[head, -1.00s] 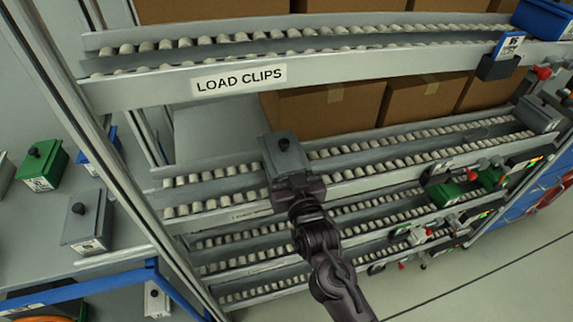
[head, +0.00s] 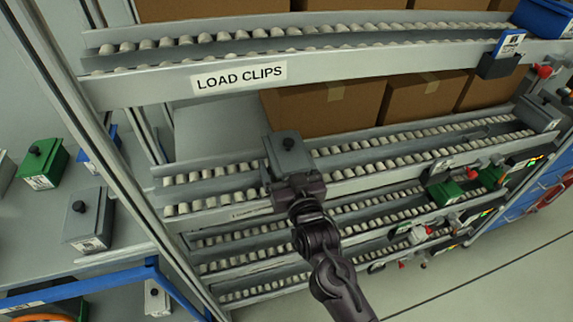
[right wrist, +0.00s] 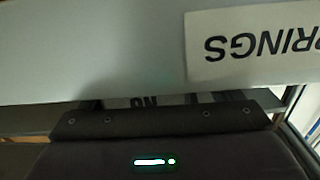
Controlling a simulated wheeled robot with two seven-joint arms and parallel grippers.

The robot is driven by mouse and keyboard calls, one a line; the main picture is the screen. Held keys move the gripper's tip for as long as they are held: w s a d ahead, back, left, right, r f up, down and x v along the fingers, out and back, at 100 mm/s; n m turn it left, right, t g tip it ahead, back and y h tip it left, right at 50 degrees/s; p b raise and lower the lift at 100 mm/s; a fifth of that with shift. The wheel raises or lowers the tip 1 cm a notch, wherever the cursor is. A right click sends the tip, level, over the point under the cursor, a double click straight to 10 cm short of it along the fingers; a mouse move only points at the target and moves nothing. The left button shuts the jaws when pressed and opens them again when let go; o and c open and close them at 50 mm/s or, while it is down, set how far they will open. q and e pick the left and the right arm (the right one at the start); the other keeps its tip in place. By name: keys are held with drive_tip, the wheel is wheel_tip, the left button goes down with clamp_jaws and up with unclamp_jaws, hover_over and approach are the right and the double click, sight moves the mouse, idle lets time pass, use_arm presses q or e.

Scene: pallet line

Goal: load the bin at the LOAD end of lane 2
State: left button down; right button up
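A grey bin (head: 289,158) with a dark knob on top is at the end of my right gripper (head: 296,184), over the left part of a middle roller lane (head: 400,152). My right gripper looks shut on its near side; the fingertips are hidden. I cannot tell whether the bin rests on the rollers. The lane's front rail carries a small label (head: 252,211), too small to read in the head view. The right wrist view shows an upside-down label ending in "RINGS" (right wrist: 255,46) on a pale surface above the dark gripper body. My left gripper is not in view.
The upper rail reads "LOAD CLIPS" (head: 239,77). Brown cartons (head: 325,108) stand behind the lane. Another grey bin (head: 90,219) and a green bin (head: 43,164) sit at left beyond a rack post (head: 100,150). Another grey bin (head: 538,114) is at the lane's right end.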

drive_tip(key=shift+f, duration=0.1)
drive_tip(key=shift+f, duration=0.15)
drive_tip(key=shift+s+d, duration=0.1)
drive_tip(key=shift+s, duration=0.3)
drive_tip(key=b+v, duration=0.1)
drive_tip(key=v, duration=0.6)
idle(3.3)
